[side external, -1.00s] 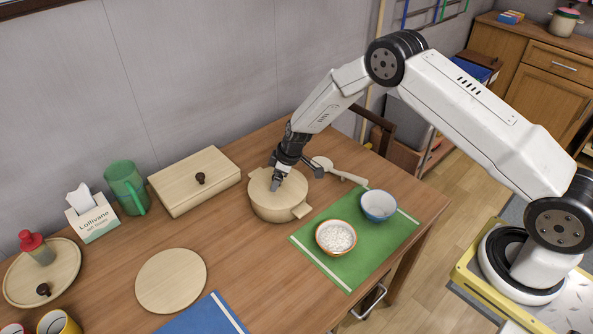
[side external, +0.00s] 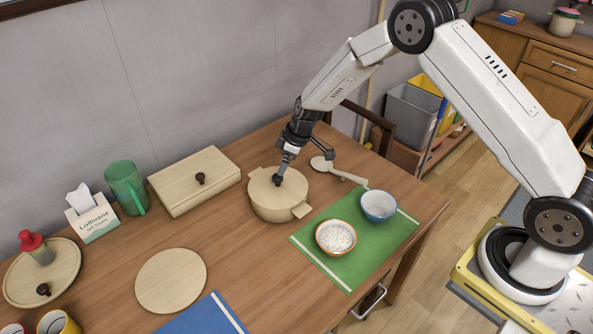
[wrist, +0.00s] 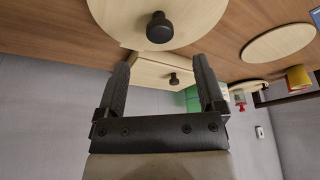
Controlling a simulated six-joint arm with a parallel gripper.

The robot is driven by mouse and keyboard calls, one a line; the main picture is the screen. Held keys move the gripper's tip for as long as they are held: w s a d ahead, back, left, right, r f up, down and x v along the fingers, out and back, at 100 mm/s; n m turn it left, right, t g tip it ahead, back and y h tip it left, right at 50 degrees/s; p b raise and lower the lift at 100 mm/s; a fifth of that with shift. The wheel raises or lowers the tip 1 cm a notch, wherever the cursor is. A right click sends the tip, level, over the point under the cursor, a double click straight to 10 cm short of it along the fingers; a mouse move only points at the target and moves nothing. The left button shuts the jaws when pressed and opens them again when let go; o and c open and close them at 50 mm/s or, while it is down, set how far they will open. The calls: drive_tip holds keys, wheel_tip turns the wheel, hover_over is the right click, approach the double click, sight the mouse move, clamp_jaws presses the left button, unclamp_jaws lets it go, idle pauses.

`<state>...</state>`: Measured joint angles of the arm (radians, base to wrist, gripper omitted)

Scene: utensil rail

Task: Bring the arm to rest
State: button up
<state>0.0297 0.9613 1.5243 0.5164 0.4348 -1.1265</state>
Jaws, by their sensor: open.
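My gripper (side external: 285,165) is above the lidded wooden pot (side external: 279,205), close to the pot's dark lid knob (side external: 277,180). In the wrist view my gripper (wrist: 158,62) has its two fingers spread apart with nothing between them. The dark knob (wrist: 159,27) and pale lid (wrist: 120,12) show beyond the fingertips there. The lid sits on the pot. From the side the gripper partly overlaps the lid, so the exact gap is hard to judge.
A wooden spoon (side external: 339,170) lies to the right. Two bowls, one white-filled (side external: 336,236) and one blue (side external: 378,204), stand on a green mat (side external: 345,263). A round board (side external: 171,281) lies in front.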

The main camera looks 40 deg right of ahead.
drive_tip(key=s+d+r+m+h, duration=0.1)
drive_tip(key=s+r+m, duration=0.2)
drive_tip(key=s, duration=1)
drive_tip(key=s+d+r+m+h, duration=0.1)
drive_tip(key=s+r+m, duration=0.3)
drive_tip(key=s+r, duration=0.6)
drive_tip(key=shift+s+r+g, duration=0.3)
drive_tip(key=shift+s, duration=1.95)
